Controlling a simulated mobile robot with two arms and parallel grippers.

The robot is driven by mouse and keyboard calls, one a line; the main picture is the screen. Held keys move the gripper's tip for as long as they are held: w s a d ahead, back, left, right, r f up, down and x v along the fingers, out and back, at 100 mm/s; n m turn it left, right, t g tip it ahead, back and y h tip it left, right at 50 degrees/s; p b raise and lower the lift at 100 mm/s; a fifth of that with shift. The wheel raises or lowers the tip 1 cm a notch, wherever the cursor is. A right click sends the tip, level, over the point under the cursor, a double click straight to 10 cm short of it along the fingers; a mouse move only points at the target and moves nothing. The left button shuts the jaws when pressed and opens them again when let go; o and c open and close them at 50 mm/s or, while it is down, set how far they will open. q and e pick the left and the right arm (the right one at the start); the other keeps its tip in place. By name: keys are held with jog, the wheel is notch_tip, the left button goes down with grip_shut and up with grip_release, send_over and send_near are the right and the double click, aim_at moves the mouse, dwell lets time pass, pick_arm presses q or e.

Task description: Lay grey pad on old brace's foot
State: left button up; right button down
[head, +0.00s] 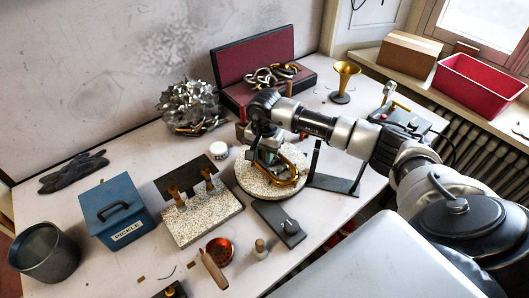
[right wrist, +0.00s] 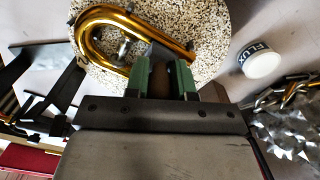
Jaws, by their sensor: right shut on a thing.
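A brass U-shaped tube (right wrist: 110,22) lies on a round speckled plate (head: 243,180); both also show in the head view, where the tube (head: 287,178) is partly covered by my arm. A small metal post, perhaps the old brace (right wrist: 124,46), stands inside the tube's bend; its foot is hard to make out. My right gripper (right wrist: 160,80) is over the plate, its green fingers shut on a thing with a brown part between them. A dark grey piece, seemingly the grey pad (right wrist: 160,54), projects from the fingertips towards the tube; contact is unclear. My left gripper is out of view.
A speckled block (head: 208,222) with clips, a blue box (head: 115,210) and a grey pot (head: 45,250) stand to the left. A white flux jar (head: 218,150) is close to the plate. A dark stand (head: 335,183) is just right of it.

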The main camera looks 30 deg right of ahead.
jog(key=shift+f+b, duration=0.45)
jog(key=shift+b, duration=0.1)
jog(key=c, duration=0.9)
grip_release()
jog(key=shift+o, duration=0.6)
jog(key=o, duration=0.4)
jog(key=shift+r+p, duration=1.8)
jog(key=shift+r, duration=1.8)
